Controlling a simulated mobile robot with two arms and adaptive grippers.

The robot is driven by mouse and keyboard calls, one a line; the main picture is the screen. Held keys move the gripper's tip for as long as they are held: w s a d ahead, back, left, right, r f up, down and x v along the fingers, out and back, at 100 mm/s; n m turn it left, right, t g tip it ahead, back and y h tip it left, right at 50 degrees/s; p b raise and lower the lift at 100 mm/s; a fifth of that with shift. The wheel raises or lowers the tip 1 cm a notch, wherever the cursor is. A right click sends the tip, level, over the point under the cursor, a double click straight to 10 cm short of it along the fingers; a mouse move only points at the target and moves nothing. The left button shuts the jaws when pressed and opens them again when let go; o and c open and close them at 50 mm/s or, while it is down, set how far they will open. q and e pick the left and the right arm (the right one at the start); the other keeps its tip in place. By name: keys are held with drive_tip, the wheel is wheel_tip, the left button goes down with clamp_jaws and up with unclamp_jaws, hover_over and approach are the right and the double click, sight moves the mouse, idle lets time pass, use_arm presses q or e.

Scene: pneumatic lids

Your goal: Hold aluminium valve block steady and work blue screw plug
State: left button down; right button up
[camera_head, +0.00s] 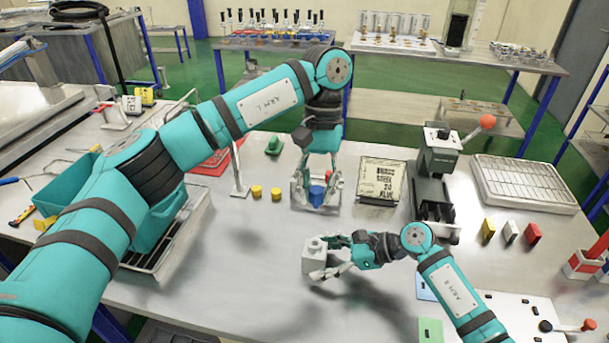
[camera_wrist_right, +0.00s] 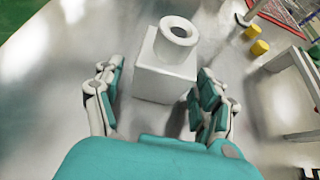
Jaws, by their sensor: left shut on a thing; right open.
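The aluminium valve block (camera_head: 311,262), a pale cube with a round collar and dark open bore on top, stands upright on the bench. It also shows in the right wrist view (camera_wrist_right: 166,68). My right gripper (camera_head: 328,258) is open, with its fingers on either side of the block's near part; I cannot tell whether they touch it. My left gripper (camera_head: 317,185) points down behind the block, shut on the blue screw plug (camera_head: 317,196). The plug is partly hidden by the fingers and is apart from the block.
Two yellow cylinders (camera_head: 266,193) stand left of my left gripper. A labelled plate (camera_head: 380,183) and a dark press with a red knob (camera_head: 437,180) lie to the right. A wire rack (camera_head: 525,183) is at the far right. The bench left of the block is clear.

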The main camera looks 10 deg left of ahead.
use_arm(q)
drive_tip(key=shift+f+b, duration=0.5)
idle(0.4)
drive_tip(key=shift+f, duration=0.25)
use_arm(e)
drive_tip(key=shift+r, duration=0.1)
drive_tip(key=c, duration=1.1)
use_arm(q)
drive_tip(key=shift+f+b, duration=0.25)
drive_tip(key=shift+b, duration=0.3)
use_arm(e)
drive_tip(key=shift+f, duration=0.25)
